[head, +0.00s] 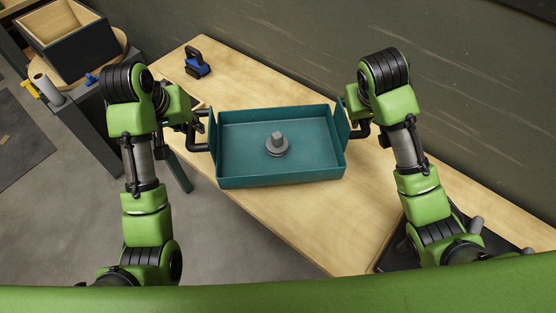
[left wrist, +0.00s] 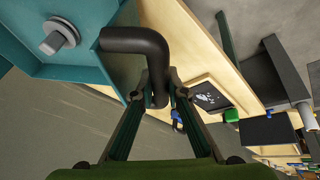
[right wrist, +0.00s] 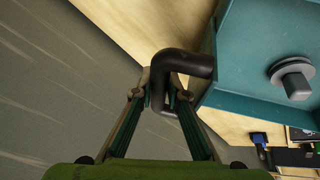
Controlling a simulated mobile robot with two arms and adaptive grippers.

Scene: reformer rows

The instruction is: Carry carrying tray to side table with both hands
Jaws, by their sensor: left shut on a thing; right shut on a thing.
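The carrying tray (head: 240,181) is a teal, shallow box with a black bar handle at each end. A grey round part with a knob (head: 276,146) stands inside it near the middle. My left gripper (head: 193,129) is shut on the tray's left handle, which also shows in the left wrist view (left wrist: 140,40). My right gripper (head: 362,127) is shut on the right handle, which shows in the right wrist view (right wrist: 185,62). The tray looks roughly level over the wooden table (head: 335,225). I cannot tell whether it touches the top. Which table is the side table is unclear.
A blue and black tool (head: 198,65) lies on the wooden table's far end. A dark box (head: 78,50) sits on a round-topped stand at the upper left, near a white roll (head: 46,88). A dark green wall (head: 400,50) runs behind the table. Grey floor (head: 235,240) is open at front left.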

